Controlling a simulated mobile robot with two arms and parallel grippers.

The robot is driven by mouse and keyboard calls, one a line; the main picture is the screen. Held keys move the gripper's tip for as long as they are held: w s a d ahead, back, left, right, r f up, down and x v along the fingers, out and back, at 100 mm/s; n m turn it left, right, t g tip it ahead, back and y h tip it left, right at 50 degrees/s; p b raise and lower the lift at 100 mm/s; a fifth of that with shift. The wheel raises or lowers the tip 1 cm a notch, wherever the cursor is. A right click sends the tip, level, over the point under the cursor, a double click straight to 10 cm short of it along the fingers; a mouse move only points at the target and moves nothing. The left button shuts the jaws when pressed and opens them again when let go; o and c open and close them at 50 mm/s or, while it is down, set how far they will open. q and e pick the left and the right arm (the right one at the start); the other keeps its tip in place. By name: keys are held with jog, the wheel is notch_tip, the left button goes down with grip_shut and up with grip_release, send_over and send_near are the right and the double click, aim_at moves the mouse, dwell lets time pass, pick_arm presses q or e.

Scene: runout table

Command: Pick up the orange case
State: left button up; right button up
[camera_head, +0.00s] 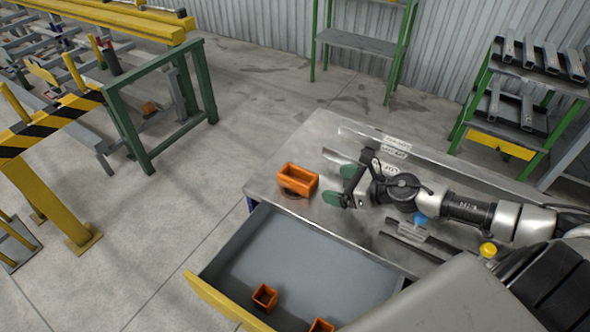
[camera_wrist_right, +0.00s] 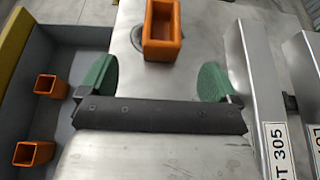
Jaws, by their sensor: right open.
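An orange open-topped case (camera_head: 297,180) stands on the metal table near its left corner, above the drawer. In the right wrist view the case (camera_wrist_right: 162,50) is at the top, ahead of the gripper and between the lines of its two fingers. My right gripper (camera_head: 340,186) is open and empty, just right of the case in the head view, its green fingertips apart from it. The fingertips also show in the right wrist view (camera_wrist_right: 155,82). My left gripper is out of view.
The metal table (camera_head: 325,135) has an open grey drawer (camera_head: 290,255) holding two smaller orange boxes (camera_head: 265,296). Metal profiles with labels (camera_wrist_right: 255,90) lie right of the gripper. A yellow knob (camera_head: 488,250) stands near my arm.

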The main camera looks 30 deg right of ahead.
aim_at(307, 177)
jog(key=shift+w+a, duration=0.2)
jog(key=shift+w, duration=0.2)
jog(key=p+x, duration=0.2)
jog(key=x, duration=0.1)
jog(key=shift+w+a+f, duration=0.1)
jog(key=shift+w+a, duration=0.1)
jog(key=shift+a, duration=0.15)
jog(key=shift+w+a+f, duration=0.15)
jog(key=shift+w+f, duration=0.1)
jog(key=shift+w, duration=0.25)
jog(key=p+x, duration=0.1)
jog(key=x, duration=0.3)
jog(key=shift+w+r, duration=0.1)
jog(key=shift+w, duration=0.3)
jog(key=shift+s, duration=0.1)
jog(key=c, duration=0.3)
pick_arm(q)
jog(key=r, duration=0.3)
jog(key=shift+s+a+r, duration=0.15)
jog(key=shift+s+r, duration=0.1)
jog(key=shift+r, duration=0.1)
pick_arm(e)
jog(key=c, duration=0.8)
